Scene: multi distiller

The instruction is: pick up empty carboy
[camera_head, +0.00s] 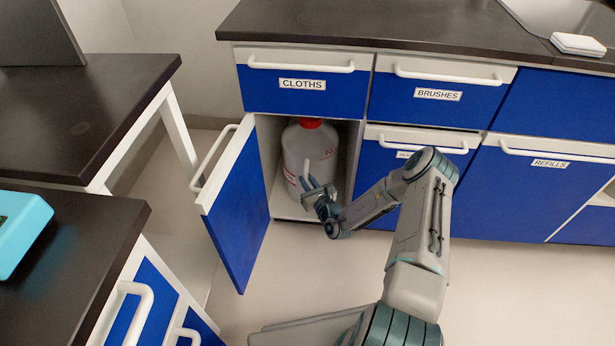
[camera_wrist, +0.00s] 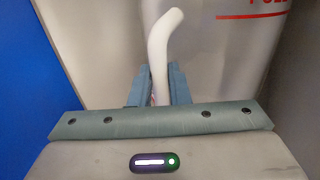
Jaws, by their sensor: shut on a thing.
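The carboy (camera_head: 311,147) is a large whitish container with a red cap and red markings. It stands upright inside the open cupboard under the CLOTHS drawer in the head view. It fills the back of the wrist view (camera_wrist: 215,60), with a red line and part of a red word on it. My gripper (camera_head: 308,190) reaches into the cupboard at the carboy's front. In the wrist view, my gripper (camera_wrist: 159,90) is shut on the carboy's white curved handle (camera_wrist: 158,45), which rises between the two fingers. The handle's lower end is hidden by the gripper.
The blue cupboard door (camera_head: 238,210) stands open to the left of the carboy, close to my gripper. The cupboard wall is close on the right. A dark worktop (camera_head: 370,25) lies above. Dark tables (camera_head: 75,115) stand at left. The floor (camera_head: 300,265) in front is clear.

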